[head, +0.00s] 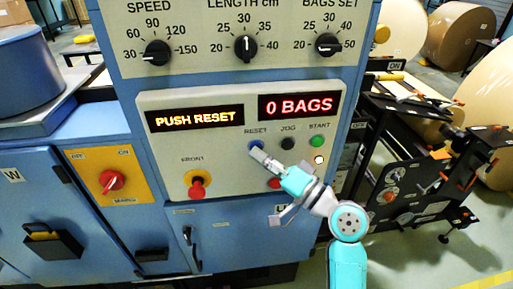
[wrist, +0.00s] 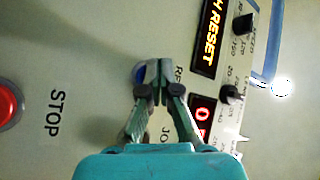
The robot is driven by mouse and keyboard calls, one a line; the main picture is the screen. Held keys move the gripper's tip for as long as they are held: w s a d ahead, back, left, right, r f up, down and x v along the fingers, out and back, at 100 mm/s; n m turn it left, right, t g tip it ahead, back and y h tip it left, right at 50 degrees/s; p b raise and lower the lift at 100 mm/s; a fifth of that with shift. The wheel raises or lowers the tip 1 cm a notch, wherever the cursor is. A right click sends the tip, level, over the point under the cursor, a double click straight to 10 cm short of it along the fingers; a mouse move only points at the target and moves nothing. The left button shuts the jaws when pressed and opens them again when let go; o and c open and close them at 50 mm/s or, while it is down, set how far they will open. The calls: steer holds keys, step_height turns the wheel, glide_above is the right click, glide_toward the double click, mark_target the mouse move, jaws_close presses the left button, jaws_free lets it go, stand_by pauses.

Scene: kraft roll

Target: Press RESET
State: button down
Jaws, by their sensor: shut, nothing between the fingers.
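The blue RESET button (head: 255,146) is on the beige control panel (head: 220,170), under its RESET label. My gripper (head: 257,155) is shut and empty, its fingertips at the lower edge of the button in the head view. In the wrist view the closed fingertips (wrist: 154,70) overlap the blue button (wrist: 139,73), which is partly hidden behind them. I cannot tell whether they touch it. The left display (head: 196,118) reads "PUSH RESET" and the right one (head: 296,106) reads "0 BAGS".
The black JOG button (head: 287,143) and green START button (head: 316,141) are to the right. Another red button (head: 196,188) sits lower left. Knobs (head: 245,47) are above.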

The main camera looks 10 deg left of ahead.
steer(key=shift+w, duration=0.15)
stand_by(0.6)
steer(key=shift+s+d, duration=0.2)
steer(key=shift+s, duration=0.6)
steer(key=shift+s+d, duration=0.25)
steer(key=shift+s, duration=0.55)
steer(key=shift+s+d, duration=0.2)
steer(key=shift+s, duration=0.6)
steer(key=shift+s+d, duration=0.25)
steer(key=shift+s, duration=0.55)
